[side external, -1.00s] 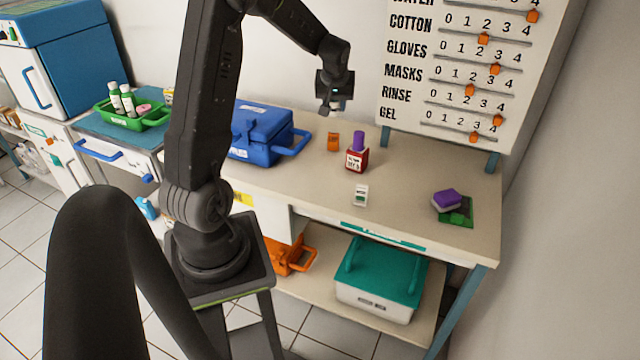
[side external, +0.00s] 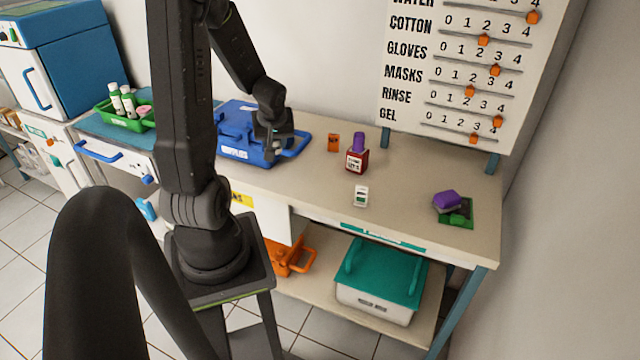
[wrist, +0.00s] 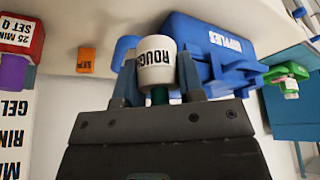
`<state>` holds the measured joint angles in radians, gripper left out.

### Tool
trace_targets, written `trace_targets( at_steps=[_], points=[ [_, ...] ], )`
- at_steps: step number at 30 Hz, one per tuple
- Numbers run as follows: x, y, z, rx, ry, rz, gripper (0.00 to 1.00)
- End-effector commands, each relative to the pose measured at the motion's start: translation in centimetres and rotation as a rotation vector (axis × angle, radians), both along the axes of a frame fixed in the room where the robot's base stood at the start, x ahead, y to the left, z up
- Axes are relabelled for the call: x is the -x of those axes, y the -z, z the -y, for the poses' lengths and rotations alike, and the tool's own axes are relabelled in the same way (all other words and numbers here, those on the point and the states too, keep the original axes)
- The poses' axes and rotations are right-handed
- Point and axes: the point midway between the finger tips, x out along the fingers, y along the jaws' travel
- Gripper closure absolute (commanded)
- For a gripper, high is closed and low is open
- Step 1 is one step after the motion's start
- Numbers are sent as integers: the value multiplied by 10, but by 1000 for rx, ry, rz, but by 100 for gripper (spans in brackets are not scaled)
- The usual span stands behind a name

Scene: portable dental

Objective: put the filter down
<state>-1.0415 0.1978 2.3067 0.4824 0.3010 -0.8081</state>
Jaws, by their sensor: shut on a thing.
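My gripper (wrist: 157,85) is shut on a white cylinder with dark lettering starting "ROUG" (wrist: 155,48), which I take to be the filter. The fingers hold it from both sides, and a dark green part shows below its white body. In the side view my gripper (side external: 274,148) is over the right part of the blue case (side external: 235,142), by its handle. The filter is mostly hidden there, and I cannot tell whether it touches anything.
A small orange block (side external: 333,142), a red box with a purple top (side external: 355,162), a white-and-green item (side external: 361,196) and a purple block on a green pad (side external: 458,217) stand on the bench (side external: 410,190). Bare bench lies between them. The slider board (side external: 470,70) rises behind.

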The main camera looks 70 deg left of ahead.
Motion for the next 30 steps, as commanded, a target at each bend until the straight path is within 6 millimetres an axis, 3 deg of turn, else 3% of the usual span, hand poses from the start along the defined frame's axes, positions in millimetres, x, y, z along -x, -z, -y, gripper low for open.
trace_targets(
  at_steps=[5,18,25,30],
  points=[
    [-18,14,7,3,9,-2,86],
    [-99,65,34,0,8,-1,86],
    [-110,77,39,1,3,-3,86],
    [-110,102,39,1,4,-3,86]
  ],
)
